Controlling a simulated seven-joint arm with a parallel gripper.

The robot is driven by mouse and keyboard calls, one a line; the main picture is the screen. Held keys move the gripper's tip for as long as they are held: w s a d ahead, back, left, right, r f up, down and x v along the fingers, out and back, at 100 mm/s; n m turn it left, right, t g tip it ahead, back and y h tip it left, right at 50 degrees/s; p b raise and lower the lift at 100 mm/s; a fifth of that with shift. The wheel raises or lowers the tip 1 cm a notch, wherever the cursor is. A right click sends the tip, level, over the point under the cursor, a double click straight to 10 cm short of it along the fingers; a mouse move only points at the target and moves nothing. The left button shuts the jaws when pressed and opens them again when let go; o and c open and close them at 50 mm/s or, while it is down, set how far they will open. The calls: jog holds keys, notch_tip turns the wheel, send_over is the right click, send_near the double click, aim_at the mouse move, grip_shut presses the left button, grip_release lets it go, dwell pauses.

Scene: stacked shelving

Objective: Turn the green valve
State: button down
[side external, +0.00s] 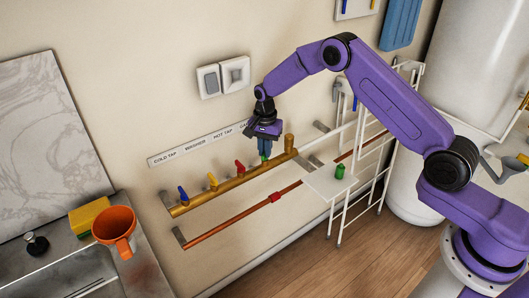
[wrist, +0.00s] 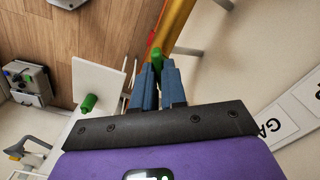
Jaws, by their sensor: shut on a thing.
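The green valve (side external: 264,158) is a small handle on the upper yellow pipe (side external: 236,177), at the right end of a row with blue, orange and red valves. My gripper (side external: 264,149) points down over it from above. In the wrist view, the green valve (wrist: 157,54) shows between the tips of my blue fingers (wrist: 156,70), which are shut on it. The fingers hide part of the handle, so its exact angle is hard to tell.
A red pipe (side external: 235,217) runs below the yellow one. A white shelf (side external: 322,185) right of the gripper holds a green bottle-like object (side external: 340,172). A white rack (side external: 378,165) stands beyond it. An orange mug (side external: 116,226) and a yellow sponge (side external: 88,215) are at left.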

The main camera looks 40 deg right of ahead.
jog(key=m, duration=0.3)
jog(key=shift+d, duration=0.1)
dwell(0.5)
jog(key=m, duration=0.3)
jog(key=c, duration=1.3)
grip_release()
jog(key=shift+r, duration=2.5)
